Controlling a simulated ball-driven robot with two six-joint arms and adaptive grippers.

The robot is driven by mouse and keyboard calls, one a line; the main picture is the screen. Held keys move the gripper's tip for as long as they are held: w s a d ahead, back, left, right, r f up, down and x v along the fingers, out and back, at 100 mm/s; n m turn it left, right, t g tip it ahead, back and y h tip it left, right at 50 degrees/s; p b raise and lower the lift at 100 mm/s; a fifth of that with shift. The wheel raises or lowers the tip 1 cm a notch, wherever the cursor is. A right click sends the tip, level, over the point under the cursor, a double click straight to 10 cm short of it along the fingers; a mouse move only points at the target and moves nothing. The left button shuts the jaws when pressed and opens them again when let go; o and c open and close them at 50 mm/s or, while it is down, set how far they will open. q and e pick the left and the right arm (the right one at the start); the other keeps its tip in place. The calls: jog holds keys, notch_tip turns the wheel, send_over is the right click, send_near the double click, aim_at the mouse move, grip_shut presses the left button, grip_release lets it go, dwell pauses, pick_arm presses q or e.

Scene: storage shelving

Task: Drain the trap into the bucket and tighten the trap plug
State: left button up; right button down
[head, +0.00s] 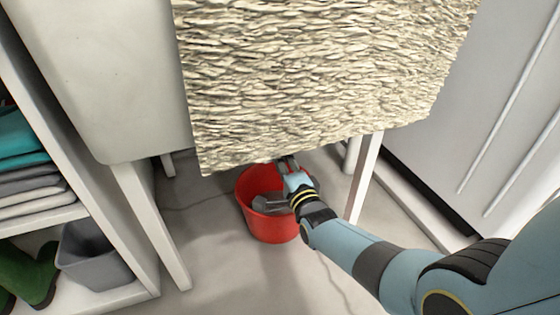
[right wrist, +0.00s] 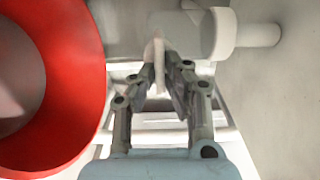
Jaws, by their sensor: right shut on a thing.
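The red bucket (head: 248,212) stands on the floor below the stone-textured panel; its rim and wall fill the left of the right wrist view (right wrist: 85,75). The white trap (right wrist: 187,38) shows at the top of the right wrist view, with a collar and a pipe to the right. My right gripper (right wrist: 160,66) is shut on the thin white tab of the trap plug (right wrist: 158,48), to the right of the bucket in that view. In the head view my right gripper (head: 287,163) reaches under the panel's edge, which hides the trap. My left gripper is out of view.
The stone-textured panel (head: 320,75) overhangs the bucket. White legs (head: 365,178) stand right and left of it. A shelf on the left holds folded cloths (head: 30,180), a grey bin (head: 92,258) and green boots (head: 32,275). The floor in front is clear. A grey shape inside the bucket is unclear.

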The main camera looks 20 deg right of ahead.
jog(key=shift+f, duration=0.1)
dwell(0.3)
jog(key=c, duration=1.4)
grip_release()
jog(key=shift+d, duration=0.1)
jog(key=s, duration=1.2)
jog(key=shift+d, duration=0.15)
jog(key=shift+s, duration=0.1)
